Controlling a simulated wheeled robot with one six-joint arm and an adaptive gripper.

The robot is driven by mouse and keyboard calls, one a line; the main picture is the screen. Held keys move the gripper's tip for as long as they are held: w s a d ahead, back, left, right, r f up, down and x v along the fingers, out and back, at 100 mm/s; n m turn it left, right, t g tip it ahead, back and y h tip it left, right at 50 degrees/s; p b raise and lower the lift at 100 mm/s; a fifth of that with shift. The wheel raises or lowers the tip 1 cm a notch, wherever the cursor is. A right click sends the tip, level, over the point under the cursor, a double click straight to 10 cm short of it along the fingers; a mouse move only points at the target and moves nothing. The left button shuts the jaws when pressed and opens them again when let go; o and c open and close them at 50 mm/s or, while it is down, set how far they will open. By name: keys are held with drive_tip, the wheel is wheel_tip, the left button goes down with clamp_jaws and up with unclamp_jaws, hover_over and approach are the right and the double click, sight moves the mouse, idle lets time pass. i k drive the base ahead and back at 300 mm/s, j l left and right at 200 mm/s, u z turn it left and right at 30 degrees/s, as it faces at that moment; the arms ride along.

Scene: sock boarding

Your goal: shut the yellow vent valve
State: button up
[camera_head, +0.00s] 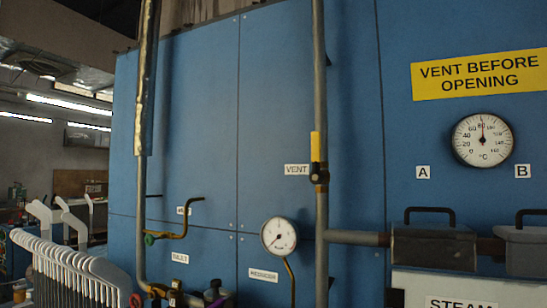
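The yellow vent valve handle (316,147) stands upright on a vertical grey pipe (320,80), in line with it. Its dark valve body (319,175) sits just below the handle. A small white label reading VENT (297,169) is left of the valve on the blue panel. Nothing covers the valve. My gripper is not in view.
A round gauge (279,235) and a thin bent brass pipe stand left of the vent pipe. A green-handled valve (150,239) is further left. White sock forms (75,268) fill the lower left. Dark handled blocks (433,245) stick out at right.

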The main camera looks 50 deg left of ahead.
sight(316, 177)
drive_tip(key=u, duration=1.7)
